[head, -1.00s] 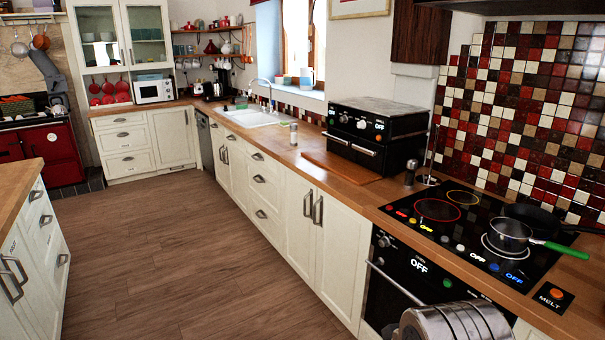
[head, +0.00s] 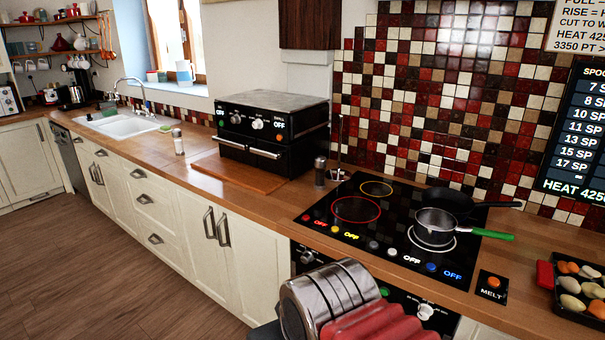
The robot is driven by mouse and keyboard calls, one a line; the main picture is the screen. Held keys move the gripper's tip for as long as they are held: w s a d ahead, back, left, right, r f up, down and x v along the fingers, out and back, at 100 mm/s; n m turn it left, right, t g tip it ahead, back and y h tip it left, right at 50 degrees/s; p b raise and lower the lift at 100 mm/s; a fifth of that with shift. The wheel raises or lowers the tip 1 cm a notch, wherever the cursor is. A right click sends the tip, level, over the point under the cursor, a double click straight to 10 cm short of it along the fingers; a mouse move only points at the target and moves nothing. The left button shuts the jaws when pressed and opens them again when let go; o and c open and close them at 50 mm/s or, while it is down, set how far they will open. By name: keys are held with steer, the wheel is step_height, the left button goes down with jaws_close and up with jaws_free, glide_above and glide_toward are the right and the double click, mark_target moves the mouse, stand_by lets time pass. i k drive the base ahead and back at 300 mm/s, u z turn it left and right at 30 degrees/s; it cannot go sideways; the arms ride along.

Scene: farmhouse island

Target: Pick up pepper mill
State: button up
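The pepper mill (head: 320,170) is a small dark cylinder with a lighter top. It stands upright on the wooden counter, between the black oven box on its left and the cooktop on its right. A thin upright rod on a base stands just behind it to the right. Part of my arm, a silver cylinder and a red ridged piece, shows at the bottom of the head view, in front of the counter. My gripper's fingers are not visible.
The black countertop oven (head: 272,128) stands left of the mill, with a wooden board (head: 243,175) before it. The cooktop (head: 385,225) holds a saucepan (head: 436,226) and a dark frying pan. A pale shaker (head: 178,141) stands farther left. A food tray (head: 578,300) lies at far right.

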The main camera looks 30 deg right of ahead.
mark_target(320, 176)
steer(key=i, duration=1.45)
